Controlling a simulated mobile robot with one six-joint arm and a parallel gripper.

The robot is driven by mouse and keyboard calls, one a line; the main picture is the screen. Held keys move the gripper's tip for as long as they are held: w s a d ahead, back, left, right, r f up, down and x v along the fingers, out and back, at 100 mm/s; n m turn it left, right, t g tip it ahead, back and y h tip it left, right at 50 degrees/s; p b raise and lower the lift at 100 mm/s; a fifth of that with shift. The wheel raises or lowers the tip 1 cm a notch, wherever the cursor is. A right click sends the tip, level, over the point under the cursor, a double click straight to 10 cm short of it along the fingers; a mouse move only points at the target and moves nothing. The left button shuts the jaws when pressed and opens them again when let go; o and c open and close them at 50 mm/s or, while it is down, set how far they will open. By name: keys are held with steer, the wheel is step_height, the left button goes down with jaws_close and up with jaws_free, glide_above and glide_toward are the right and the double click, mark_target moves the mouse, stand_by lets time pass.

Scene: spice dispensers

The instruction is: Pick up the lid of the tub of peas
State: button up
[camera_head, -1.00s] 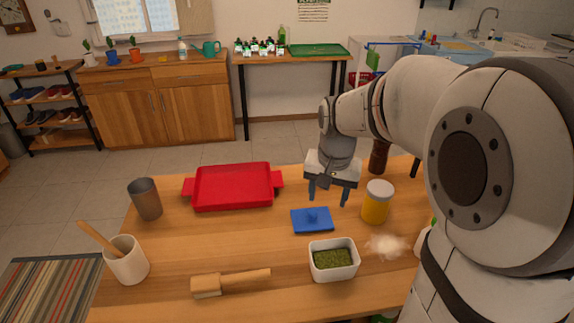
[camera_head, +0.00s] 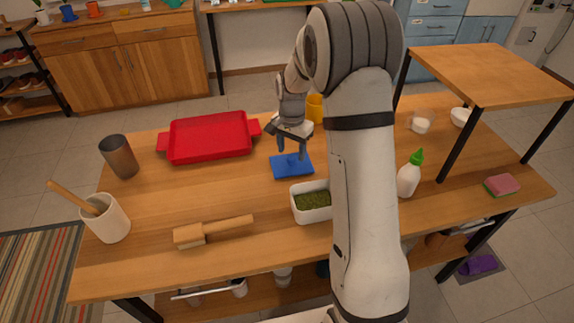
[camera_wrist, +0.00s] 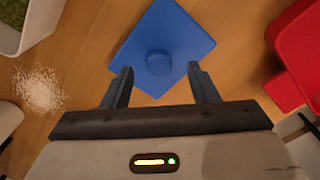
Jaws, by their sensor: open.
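The blue square lid (camera_head: 291,166) lies flat on the wooden table, with a round knob at its centre. In the wrist view the lid (camera_wrist: 165,28) is just beyond the fingertips, its knob (camera_wrist: 159,62) between their lines. The white tub of peas (camera_head: 311,202) stands open in front of the lid, green inside; part of it shows in the wrist view (camera_wrist: 30,22). My gripper (camera_head: 292,151) is open and empty, pointing down just over the lid. In the wrist view its two fingers (camera_wrist: 162,82) are apart. Whether they touch the lid I cannot tell.
A red tray (camera_head: 208,137) lies behind left of the lid. A wooden mallet (camera_head: 212,231) lies in front left. A white heap of powder (camera_wrist: 40,88) is beside the tub. A yellow jar (camera_head: 315,108) stands behind my gripper.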

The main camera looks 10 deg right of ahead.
step_height(320, 180, down, 2)
steer(key=shift+f, duration=0.2)
steer(key=c, duration=1.1)
steer(key=shift+o, duration=0.2)
